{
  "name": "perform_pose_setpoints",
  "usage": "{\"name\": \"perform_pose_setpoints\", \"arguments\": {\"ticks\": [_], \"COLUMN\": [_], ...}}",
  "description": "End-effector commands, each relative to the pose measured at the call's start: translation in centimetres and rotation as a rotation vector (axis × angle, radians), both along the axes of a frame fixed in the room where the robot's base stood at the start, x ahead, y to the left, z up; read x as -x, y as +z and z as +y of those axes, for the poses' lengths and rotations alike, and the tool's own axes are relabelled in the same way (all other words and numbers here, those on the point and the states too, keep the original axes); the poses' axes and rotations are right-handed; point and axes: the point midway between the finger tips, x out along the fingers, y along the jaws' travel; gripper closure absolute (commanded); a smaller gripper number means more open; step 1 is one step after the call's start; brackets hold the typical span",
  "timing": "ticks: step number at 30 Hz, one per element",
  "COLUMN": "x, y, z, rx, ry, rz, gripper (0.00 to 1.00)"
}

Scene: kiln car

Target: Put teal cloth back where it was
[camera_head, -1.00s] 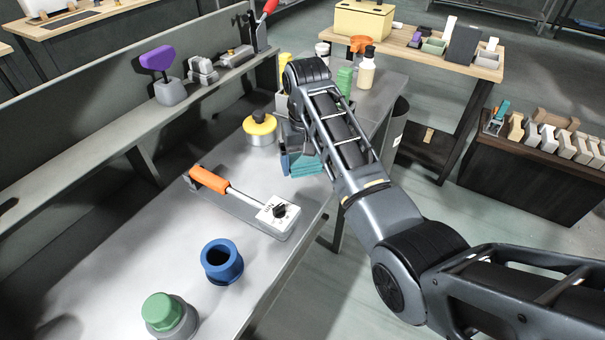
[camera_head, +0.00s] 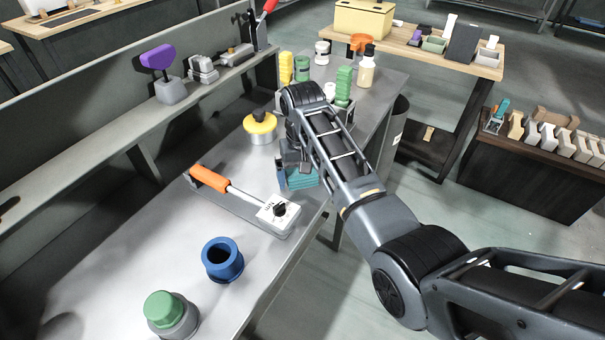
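The teal cloth (camera_head: 304,178) is a folded, layered block near the right edge of the grey metal workbench (camera_head: 130,260). My gripper (camera_head: 291,178) points down at it, with a dark blue finger part showing on its left side. The gripper appears shut on the cloth, though my wrist hides most of the grip. I cannot tell whether the cloth touches the bench top.
A lever with an orange handle (camera_head: 208,178) and white switch box (camera_head: 278,212) lies just left. A yellow-topped pot (camera_head: 260,127) stands behind. A blue ring cup (camera_head: 222,259) and green-topped pot (camera_head: 170,314) stand in front. Several bottles crowd the far end.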

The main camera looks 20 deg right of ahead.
Motion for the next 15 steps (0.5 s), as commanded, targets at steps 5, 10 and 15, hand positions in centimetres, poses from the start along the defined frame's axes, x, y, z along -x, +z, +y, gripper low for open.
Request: {"name": "perform_pose_setpoints", "arguments": {"ticks": [5, 10, 15], "x": [0.0, -0.1, -0.2], "y": [0.0, 0.9, 3.8], "z": [0.0, 0.0, 0.0], "rx": [0.0, 0.0, 0.0], "ry": [0.0, 0.0, 0.0], "rz": [0.0, -0.003, -0.006], "gripper": [0.0, 0.0, 0.0]}}
